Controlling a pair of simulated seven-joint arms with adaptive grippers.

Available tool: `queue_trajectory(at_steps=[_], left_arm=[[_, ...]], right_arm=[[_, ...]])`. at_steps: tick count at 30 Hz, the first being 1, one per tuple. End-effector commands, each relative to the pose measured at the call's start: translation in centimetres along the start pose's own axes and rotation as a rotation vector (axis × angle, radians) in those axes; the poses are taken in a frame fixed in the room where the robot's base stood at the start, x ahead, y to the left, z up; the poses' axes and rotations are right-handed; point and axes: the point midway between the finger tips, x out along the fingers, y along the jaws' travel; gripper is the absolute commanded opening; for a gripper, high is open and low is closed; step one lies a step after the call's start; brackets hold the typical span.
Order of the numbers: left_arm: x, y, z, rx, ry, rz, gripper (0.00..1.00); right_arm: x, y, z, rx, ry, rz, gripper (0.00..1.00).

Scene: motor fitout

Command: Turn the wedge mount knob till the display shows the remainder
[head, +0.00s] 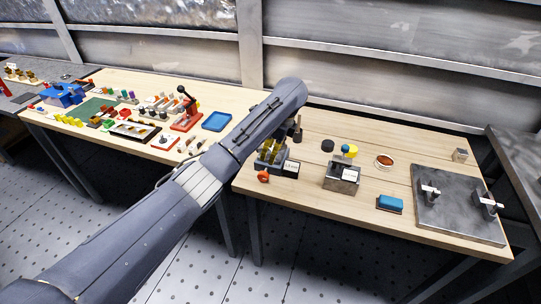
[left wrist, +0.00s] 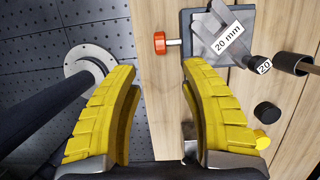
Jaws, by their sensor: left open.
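The wedge mount (left wrist: 245,20) is a dark grey block with an angled plate labelled "20 mm" in the left wrist view. Its orange-red knob (left wrist: 160,43) sticks out on a short shaft toward the left; it also shows in the head view (head: 263,177). My left gripper (left wrist: 160,70) is open, its yellow fingers apart, with the knob just beyond the gap between the tips. Nothing is between the fingers. In the head view a small dark box with a white display (head: 291,168) stands beside the knob; its text is too small to read. My right gripper is out of view.
A black disc (head: 327,145), a yellow piece (head: 350,151) and a grey block with a label (head: 342,177) stand to the right. A blue block (head: 390,203) and a metal plate with clamps (head: 455,215) lie farther right. A blue tray (head: 217,121) is at left.

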Motion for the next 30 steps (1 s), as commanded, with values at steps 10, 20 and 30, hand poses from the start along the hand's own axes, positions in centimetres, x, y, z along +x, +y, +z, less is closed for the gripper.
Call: queue_trajectory(at_steps=[10,20,30], left_arm=[[2.5,1.6,11.9,-0.191,-0.085,-0.066,0.61],[2.0,5.5,13.6,-0.928,0.204,-0.211,0.61],[-1.0,6.9,6.9,-1.445,0.561,-0.068,0.61]], right_arm=[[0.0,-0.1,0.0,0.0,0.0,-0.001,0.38],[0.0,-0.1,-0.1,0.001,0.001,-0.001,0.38],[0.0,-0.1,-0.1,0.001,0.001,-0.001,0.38]])
